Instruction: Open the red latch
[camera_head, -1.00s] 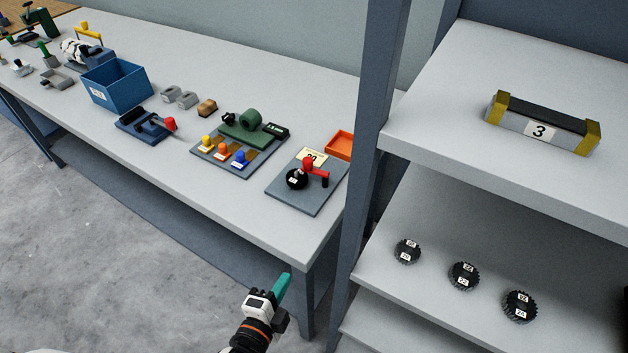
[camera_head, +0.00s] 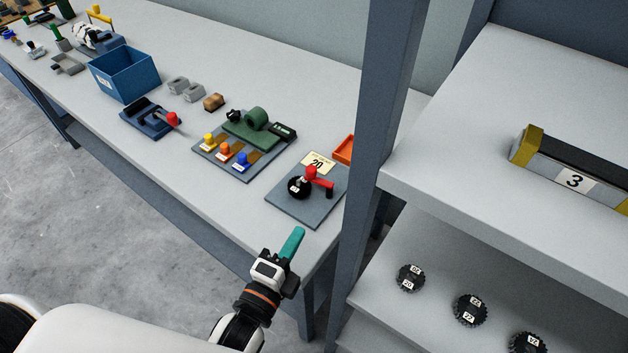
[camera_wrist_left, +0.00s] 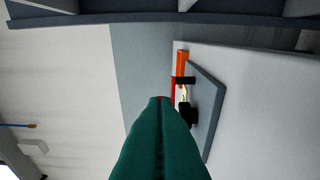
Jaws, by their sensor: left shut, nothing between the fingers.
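The red latch (camera_head: 319,182) is a red handle with a round red knob, on a grey plate (camera_head: 285,207) near the right end of the bench. A black round part with a white label sits beside it on the plate. My left gripper (camera_head: 292,243) has teal fingers, shut and empty, just in front of the bench edge and below the plate in the head view. In the left wrist view the teal fingers (camera_wrist_left: 160,135) point toward the plate (camera_wrist_left: 207,100) and partly cover the red latch (camera_wrist_left: 173,90). My right gripper is not in view.
A blue post (camera_head: 385,110) and shelf unit (camera_head: 470,165) stand close right of the plate, with black gears on a lower shelf. An orange tray (camera_head: 344,148) and a number 20 card (camera_head: 318,162) lie behind the latch. A plate with coloured knobs (camera_head: 240,168) is to the left.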

